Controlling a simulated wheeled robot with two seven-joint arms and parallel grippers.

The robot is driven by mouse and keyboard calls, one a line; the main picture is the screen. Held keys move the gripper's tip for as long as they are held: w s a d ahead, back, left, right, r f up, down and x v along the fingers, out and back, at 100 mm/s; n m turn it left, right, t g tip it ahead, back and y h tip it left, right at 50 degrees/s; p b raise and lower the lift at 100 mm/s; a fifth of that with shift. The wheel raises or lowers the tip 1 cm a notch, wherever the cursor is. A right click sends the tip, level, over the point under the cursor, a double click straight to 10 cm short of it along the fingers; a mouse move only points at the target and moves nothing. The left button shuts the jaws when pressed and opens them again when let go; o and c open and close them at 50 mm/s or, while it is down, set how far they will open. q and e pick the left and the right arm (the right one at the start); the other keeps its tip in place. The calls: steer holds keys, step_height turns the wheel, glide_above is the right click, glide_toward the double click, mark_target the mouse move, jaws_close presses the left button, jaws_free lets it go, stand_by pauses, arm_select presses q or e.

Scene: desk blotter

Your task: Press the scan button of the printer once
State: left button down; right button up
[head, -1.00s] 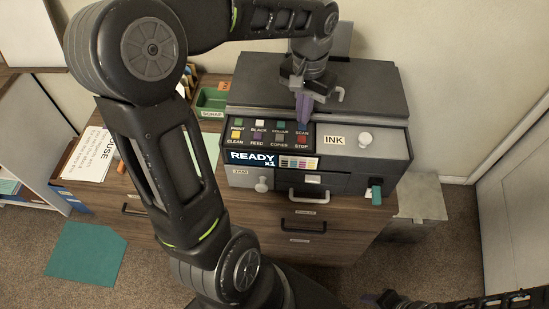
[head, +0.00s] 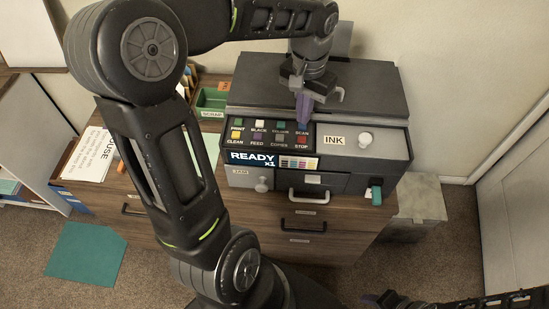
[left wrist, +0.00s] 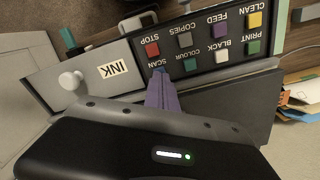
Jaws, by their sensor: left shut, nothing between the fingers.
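The dark grey printer (head: 400,155) stands on the wooden cabinet, its front panel lit with "READY x1". The scan button (head: 302,125) sits at the right end of the panel's upper row, above the red stop button (head: 301,139). My left gripper (head: 302,120) is shut and empty, its purple fingers pointing down at the scan button. In the left wrist view the fingertips (left wrist: 160,76) lie right at the SCAN label and largely cover that button. Whether they touch it I cannot tell. My right gripper (head: 380,299) is partly visible at the bottom edge.
Close to the scan button are the colour button (left wrist: 190,65) and the copies button (left wrist: 185,40). An INK cover with a white knob (head: 365,139) is right of the panel. A green scrap tray (head: 211,101) stands left of the printer. A grey bin (head: 418,205) is at right.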

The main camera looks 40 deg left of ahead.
arm_select(q)
steer(key=shift+f+b, duration=0.75)
steer(key=shift+f, duration=0.2)
stand_by(0.5)
steer(key=shift+r, duration=0.1)
step_height(320, 180, up, 7)
steer(key=p, duration=0.5)
steer(key=shift+p, duration=0.4)
